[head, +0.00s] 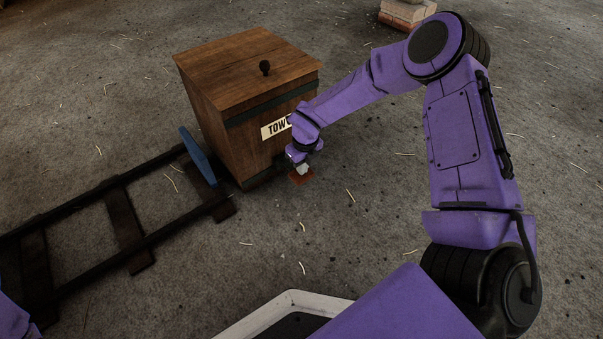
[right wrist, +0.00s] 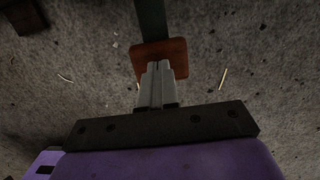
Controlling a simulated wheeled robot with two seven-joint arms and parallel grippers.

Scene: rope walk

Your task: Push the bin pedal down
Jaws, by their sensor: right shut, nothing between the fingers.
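The bin (head: 226,118) is a brown wooden box with a closed lid, a black knob and a label partly hidden by my right arm; only "TOW" reads clearly. Its pedal (head: 306,178) is a small red-brown plate low in front of the bin. In the right wrist view the pedal (right wrist: 172,50) sits at the end of a dark bar. My right gripper (head: 303,168) is shut and empty, right over the pedal, hiding part of it. In the right wrist view its fingertips (right wrist: 159,66) overlap the pedal's near edge. I cannot tell whether they touch it. My left gripper is out of view.
A dark rail track (head: 128,222) with a blue end board (head: 198,156) lies left of the bin. A stack of bricks (head: 404,14) stands at the back. The grey floor right of the bin is clear but for straw bits.

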